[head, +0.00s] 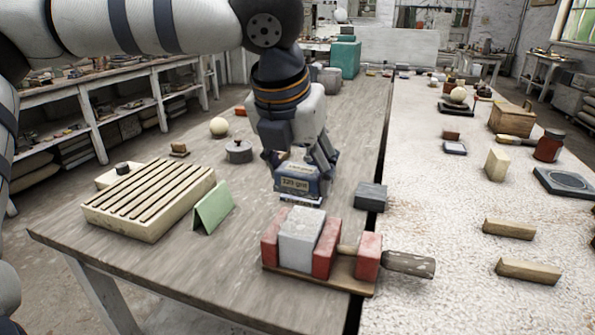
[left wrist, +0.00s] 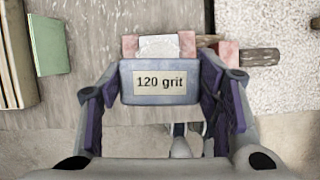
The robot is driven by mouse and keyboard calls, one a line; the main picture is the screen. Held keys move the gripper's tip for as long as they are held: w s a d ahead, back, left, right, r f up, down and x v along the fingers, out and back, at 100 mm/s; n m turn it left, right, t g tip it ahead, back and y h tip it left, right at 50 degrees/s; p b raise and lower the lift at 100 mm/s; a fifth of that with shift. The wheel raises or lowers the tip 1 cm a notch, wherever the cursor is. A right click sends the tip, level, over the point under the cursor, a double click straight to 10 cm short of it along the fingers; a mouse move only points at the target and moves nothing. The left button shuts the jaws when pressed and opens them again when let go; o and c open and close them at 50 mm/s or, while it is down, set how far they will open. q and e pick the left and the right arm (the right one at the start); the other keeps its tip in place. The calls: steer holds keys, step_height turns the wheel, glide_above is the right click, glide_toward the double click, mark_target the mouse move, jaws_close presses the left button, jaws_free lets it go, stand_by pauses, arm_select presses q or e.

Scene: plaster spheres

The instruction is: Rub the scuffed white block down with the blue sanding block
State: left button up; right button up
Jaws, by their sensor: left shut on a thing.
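My left gripper (head: 302,170) is shut on the blue sanding block (head: 297,187), which has a "120 grit" label. In the left wrist view the sanding block (left wrist: 161,97) sits between the two fingers. The white block (head: 299,240) stands between red jaws of a clamp (head: 272,243) on a wooden base. The sanding block is held behind the white block and looks apart from it. In the left wrist view the white block (left wrist: 158,47) is partly hidden by the sanding block, and a greyish patch shows on its top. My right gripper is not in view.
A slatted cream box (head: 150,200) and a green folded card (head: 213,208) stand to the left. A dark grey block (head: 370,196) is right of the gripper. The clamp's dark handle (head: 408,263) sticks out right. A round grey tin (head: 239,151) stands farther back. Bare wood lies front-left of the clamp.

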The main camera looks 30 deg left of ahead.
mark_target(292, 220)
arm_select(q)
steer(key=shift+d+f, duration=0.1)
steer(key=shift+f, duration=3.2)
steer(key=shift+f, duration=0.4)
steer(key=shift+w+d, duration=0.15)
steer(key=shift+d, duration=0.9)
steer(key=shift+s+a+f, duration=0.1)
steer(key=shift+s+a, duration=0.1)
steer(key=shift+a, duration=0.85)
steer(key=shift+s+a, duration=0.2)
steer(key=shift+a, duration=0.8)
steer(key=shift+w+d, duration=0.2)
steer(key=shift+d, duration=0.85)
steer(key=shift+w+d, duration=0.2)
steer(key=shift+d, duration=0.85)
steer(key=shift+a, duration=0.2)
steer(key=shift+s+a, duration=0.2)
steer(key=shift+a, duration=0.8)
steer(key=shift+s+a, duration=0.2)
steer(key=shift+a, duration=0.8)
